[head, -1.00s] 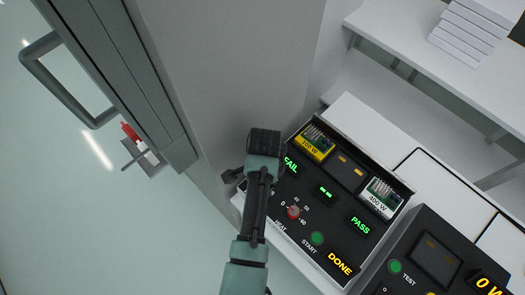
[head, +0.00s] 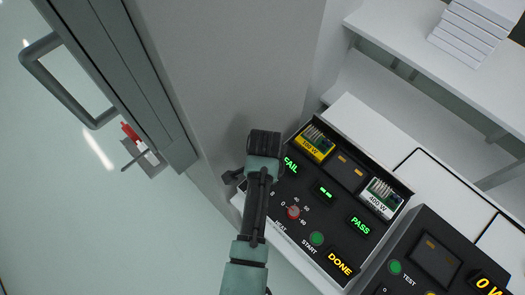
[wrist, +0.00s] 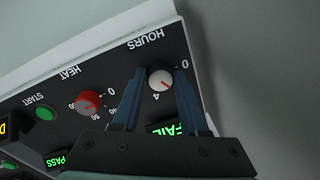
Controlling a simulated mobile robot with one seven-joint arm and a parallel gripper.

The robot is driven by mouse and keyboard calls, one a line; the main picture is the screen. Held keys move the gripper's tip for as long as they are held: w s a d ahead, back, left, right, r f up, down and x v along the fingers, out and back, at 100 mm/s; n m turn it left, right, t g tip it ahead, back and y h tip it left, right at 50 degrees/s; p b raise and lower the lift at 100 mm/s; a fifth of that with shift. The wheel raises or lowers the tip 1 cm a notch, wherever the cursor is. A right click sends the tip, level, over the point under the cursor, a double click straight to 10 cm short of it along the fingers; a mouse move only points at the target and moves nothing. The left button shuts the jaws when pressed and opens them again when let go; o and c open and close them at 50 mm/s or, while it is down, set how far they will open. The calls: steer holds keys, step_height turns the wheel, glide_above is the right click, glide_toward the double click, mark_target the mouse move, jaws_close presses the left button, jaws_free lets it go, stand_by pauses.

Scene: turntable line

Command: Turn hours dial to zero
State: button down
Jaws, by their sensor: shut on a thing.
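The hours dial (wrist: 160,79) is a small white round knob on a black panel. It shows in the wrist view under the label HOURS, with a 0 and a 4 printed around it. A short red mark on the knob points to the lower right of that picture, between the 0 and the 4. My gripper (wrist: 157,73) has its two blue fingers on either side of the knob and is shut on it. In the head view my arm hides the hours dial and the fingertips.
A red heat dial (head: 293,212) and a green start button (head: 317,238) lie close by on the same panel. A yellow 100 W module (head: 317,142) and a white 400 W module (head: 381,199) sit in it. A grey wall stands beside my arm.

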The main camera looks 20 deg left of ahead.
steer(key=shift+n, duration=0.3)
steer(key=n+p, duration=0.2)
steer(key=n, duration=0.3)
steer(key=shift+d+r, duration=0.1)
steer(key=n+p, duration=0.1)
steer(key=n, duration=0.5)
steer(key=shift+w+g, duration=0.15)
steer(key=shift+g, duration=0.15)
steer(key=shift+n, duration=0.3)
steer(key=shift+c, duration=2.2)
jaws_free()
step_height(320, 180, up, 13)
steer(key=shift+d, duration=0.4)
